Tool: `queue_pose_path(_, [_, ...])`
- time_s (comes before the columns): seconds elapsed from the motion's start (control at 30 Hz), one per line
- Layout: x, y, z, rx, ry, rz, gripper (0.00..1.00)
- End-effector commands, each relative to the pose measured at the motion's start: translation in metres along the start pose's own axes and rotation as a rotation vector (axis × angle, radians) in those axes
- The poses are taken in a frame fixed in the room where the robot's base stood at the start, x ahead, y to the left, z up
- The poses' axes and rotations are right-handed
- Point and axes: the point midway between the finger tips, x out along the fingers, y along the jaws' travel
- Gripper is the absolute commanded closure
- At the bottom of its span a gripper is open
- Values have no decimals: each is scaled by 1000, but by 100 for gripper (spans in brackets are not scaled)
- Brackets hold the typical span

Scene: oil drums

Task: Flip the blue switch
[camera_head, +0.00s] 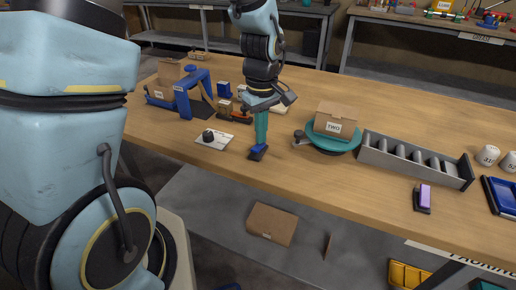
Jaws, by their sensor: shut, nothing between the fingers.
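The blue switch (257,152) is a small blue rocker on a dark base near the table's front edge. My gripper (260,142) points down from above with its teal fingers shut and empty. The fingertips are right at the switch's upper end in the picture and partly cover it. I cannot tell whether they touch it. Which way the rocker is tilted is too small to tell.
The wooden table (330,185) also holds a white plate with a black knob (215,138), a teal turntable (333,143) bearing a box marked TWO (335,119), a grey slotted rack (408,160) and a purple switch (424,194). A blue frame (190,92) stands at the left.

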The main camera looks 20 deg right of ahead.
Motion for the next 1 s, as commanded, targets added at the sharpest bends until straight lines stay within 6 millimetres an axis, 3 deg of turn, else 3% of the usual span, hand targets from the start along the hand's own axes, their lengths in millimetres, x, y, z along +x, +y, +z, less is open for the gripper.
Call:
queue_pose_path(0.17, [-6, 0, 0, 0, 0, 0, 100])
queue_pose_path(1.0, [-69, 0, 0, 0, 0, 0, 100])
